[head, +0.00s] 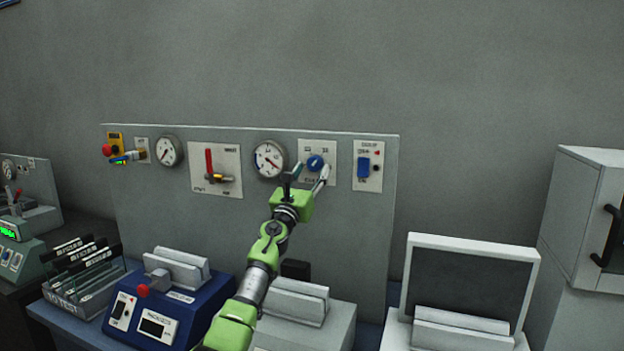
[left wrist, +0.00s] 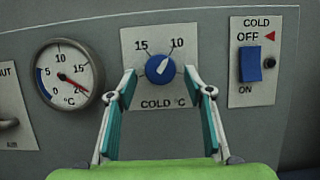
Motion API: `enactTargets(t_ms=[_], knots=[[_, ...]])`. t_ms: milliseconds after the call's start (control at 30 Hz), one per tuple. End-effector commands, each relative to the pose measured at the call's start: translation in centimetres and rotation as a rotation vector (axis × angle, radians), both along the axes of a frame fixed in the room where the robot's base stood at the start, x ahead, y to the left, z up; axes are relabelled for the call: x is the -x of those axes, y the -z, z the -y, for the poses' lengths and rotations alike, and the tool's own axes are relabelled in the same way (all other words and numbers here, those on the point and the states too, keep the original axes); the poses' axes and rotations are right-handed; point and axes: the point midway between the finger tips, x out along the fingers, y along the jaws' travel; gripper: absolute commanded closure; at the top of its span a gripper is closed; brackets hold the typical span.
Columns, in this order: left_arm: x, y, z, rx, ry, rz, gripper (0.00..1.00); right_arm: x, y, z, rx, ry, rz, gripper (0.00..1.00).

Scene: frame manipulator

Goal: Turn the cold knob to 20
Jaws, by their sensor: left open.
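The cold knob (left wrist: 160,69) is a round blue dial with a white pointer, on a white plate (left wrist: 134,44) marked "COLD °C". In the left wrist view its pointer is tilted up and right, toward the 10; a 15 is at upper left. No 20 shows on the visible part of the plate. The knob also shows in the head view (head: 315,162). My left gripper (head: 308,174) is open in front of the plate. In the left wrist view its fingertips (left wrist: 160,76) are on either side of the knob, with visible gaps. My right gripper is not in view.
A round °C gauge (left wrist: 68,73) is left of the knob, its red needle pointing lower right near 20. A COLD OFF/ON switch (left wrist: 250,66) is to the right. A red lever (head: 210,163) and several bench devices, including a blue box (head: 165,308), are around the panel.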

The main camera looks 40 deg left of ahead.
Motion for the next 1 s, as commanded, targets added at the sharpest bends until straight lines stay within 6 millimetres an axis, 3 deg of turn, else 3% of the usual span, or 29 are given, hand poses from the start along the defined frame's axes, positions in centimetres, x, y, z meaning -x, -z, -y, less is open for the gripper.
enactTargets(t_ms=[133, 533, 700, 1000], knots=[[-0.70, -0.26, -0.16, 0.001, 0.001, 0.002, 0.53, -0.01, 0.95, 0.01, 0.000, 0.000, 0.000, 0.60], [-1.03, -0.54, -0.14, 0.001, 0.003, 0.001, 0.53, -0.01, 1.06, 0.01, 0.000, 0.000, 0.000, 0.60], [-1.02, -0.54, -0.15, 0.001, 0.003, 0.001, 0.91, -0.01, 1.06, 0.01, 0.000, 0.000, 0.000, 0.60], [-1.02, -0.59, -0.13, 0.017, 0.002, 0.004, 0.91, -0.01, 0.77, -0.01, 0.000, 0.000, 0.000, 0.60]])
